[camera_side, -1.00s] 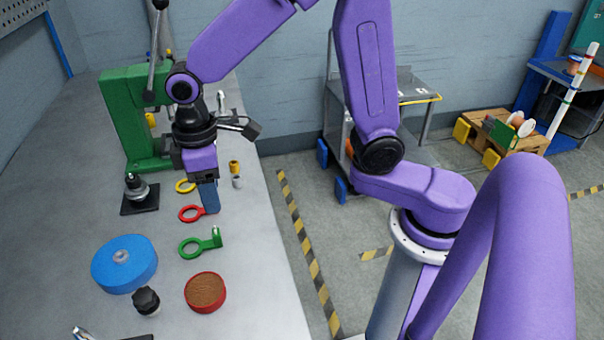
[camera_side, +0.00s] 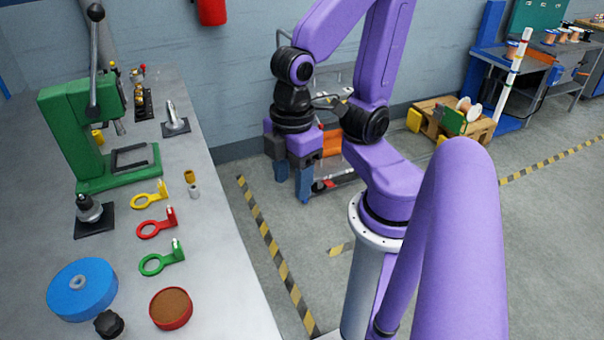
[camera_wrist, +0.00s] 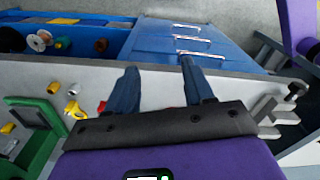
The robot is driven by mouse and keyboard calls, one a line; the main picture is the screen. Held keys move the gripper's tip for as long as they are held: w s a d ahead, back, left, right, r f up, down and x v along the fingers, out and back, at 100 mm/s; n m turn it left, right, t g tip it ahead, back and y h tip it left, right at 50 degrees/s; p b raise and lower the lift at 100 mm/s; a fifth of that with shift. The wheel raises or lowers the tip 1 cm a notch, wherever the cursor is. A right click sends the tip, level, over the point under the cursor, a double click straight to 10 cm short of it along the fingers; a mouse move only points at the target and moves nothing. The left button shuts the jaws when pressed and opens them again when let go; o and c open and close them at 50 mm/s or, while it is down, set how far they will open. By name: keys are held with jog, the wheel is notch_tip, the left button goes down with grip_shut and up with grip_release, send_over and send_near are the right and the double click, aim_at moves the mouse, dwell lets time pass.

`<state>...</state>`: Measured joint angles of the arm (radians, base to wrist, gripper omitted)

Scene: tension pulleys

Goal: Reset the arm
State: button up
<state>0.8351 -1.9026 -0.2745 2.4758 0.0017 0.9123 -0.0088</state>
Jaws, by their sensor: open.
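My gripper (camera_side: 293,190) is off the right side of the bench, above the floor, pointing down. Its two blue fingers are apart with nothing between them. In the wrist view the fingers of my gripper (camera_wrist: 158,68) are also spread and empty. On the bench the yellow ring piece (camera_side: 147,200), red ring piece (camera_side: 152,229) and green ring piece (camera_side: 155,264) lie in a row, each with a small upright tab at its right end. My gripper is well apart from all of them.
The grey bench (camera_side: 225,300) also bears a green press (camera_side: 70,140), a blue disc (camera_side: 82,290), a round red-rimmed container (camera_side: 171,308) and a black-based post (camera_side: 90,212). A wooden pallet (camera_side: 470,128) stands on the floor behind. The floor near the striped tape (camera_side: 270,240) is clear.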

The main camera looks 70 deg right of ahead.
jog(key=shift+s+d, duration=0.5)
jog(key=shift+s, duration=0.3)
